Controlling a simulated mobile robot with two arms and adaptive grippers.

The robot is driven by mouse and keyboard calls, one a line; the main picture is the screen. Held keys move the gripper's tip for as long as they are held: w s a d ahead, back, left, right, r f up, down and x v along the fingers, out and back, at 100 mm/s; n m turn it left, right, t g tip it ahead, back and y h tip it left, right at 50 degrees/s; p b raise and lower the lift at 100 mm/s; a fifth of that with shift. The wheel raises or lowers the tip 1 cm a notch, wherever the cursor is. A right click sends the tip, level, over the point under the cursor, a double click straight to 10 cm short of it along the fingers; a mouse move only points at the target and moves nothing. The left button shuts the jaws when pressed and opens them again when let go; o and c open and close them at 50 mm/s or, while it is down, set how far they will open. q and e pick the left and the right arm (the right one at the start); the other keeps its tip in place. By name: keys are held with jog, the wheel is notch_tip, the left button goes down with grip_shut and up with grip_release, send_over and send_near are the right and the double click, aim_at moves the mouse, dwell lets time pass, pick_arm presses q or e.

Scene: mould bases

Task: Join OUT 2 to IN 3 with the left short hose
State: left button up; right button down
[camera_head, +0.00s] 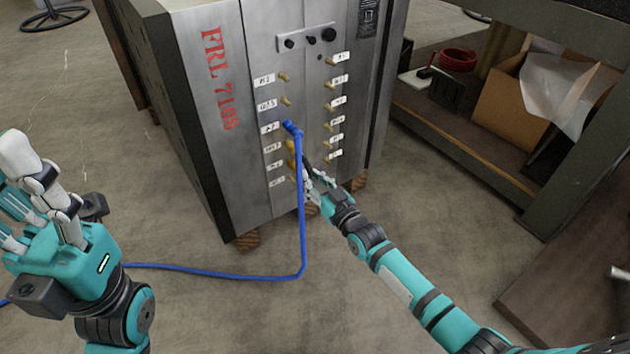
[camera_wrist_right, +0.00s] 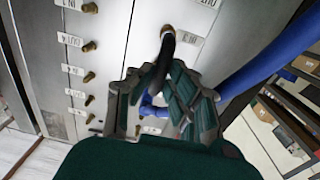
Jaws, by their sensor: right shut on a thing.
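The mould base (camera_head: 268,50) is a grey steel block with two columns of brass fittings and white labels. My right gripper (camera_head: 316,186) is in front of the left column's lower part. In the right wrist view the right gripper (camera_wrist_right: 165,100) is shut on a black hose (camera_wrist_right: 166,57), whose end is at a brass fitting (camera_wrist_right: 167,30). The label beside it (camera_wrist_right: 188,40) is upside down and seems to read IN 3. I cannot tell whether hose and fitting are joined. The hose's other end is hidden. My left gripper (camera_head: 35,195) is open and empty, away at the left.
A blue hose (camera_head: 301,220) runs from a left-column fitting down to the floor and off left, close beside my right gripper. A shelf (camera_head: 440,125) at right holds a cardboard box (camera_head: 510,110) and a red coil (camera_head: 458,60).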

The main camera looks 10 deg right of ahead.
jog(key=shift+w+a+r, duration=0.1)
jog(key=shift+w+a, duration=0.05)
jog(key=shift+w, duration=0.25)
dwell(0.5)
jog(key=c, duration=0.8)
grip_release()
